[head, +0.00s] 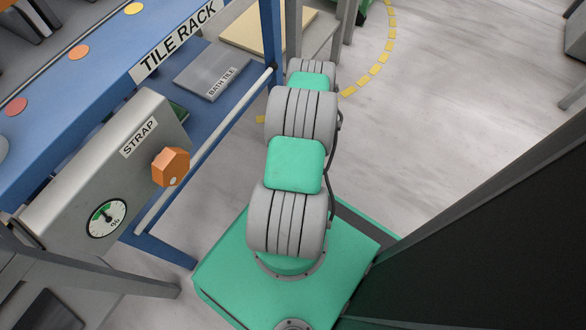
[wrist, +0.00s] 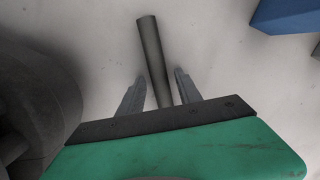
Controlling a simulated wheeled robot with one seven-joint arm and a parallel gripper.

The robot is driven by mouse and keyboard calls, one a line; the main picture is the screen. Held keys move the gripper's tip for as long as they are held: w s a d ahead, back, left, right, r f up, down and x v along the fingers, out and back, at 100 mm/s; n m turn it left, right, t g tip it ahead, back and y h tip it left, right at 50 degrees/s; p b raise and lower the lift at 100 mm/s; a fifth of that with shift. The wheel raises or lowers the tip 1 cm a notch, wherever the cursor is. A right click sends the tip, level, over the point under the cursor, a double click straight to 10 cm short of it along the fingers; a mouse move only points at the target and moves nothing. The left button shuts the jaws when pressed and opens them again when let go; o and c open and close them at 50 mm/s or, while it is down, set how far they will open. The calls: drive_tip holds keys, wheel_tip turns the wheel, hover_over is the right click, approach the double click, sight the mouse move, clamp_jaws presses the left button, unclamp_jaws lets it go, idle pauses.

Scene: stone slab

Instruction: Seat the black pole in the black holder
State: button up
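A dark grey-black pole (wrist: 155,58) shows in the wrist view, between the two fingers of my gripper (wrist: 161,74). Its far end points up in the picture and its near end is hidden behind the gripper body. I cannot tell how far beyond the fingertips the pole lies. In the head view my gripper is hidden beyond my arm, and no pole is seen there. I cannot make out the black holder in either view.
A blue tile rack (head: 155,65) stands at the left, with a bath tile (head: 212,78) on it. A grey strap box (head: 105,165) with an orange knob (head: 170,166) is in front. A large dark panel (head: 490,230) fills the lower right. Pale floor (head: 440,80) is clear at upper right.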

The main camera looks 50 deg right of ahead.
clamp_jaws()
idle(0.7)
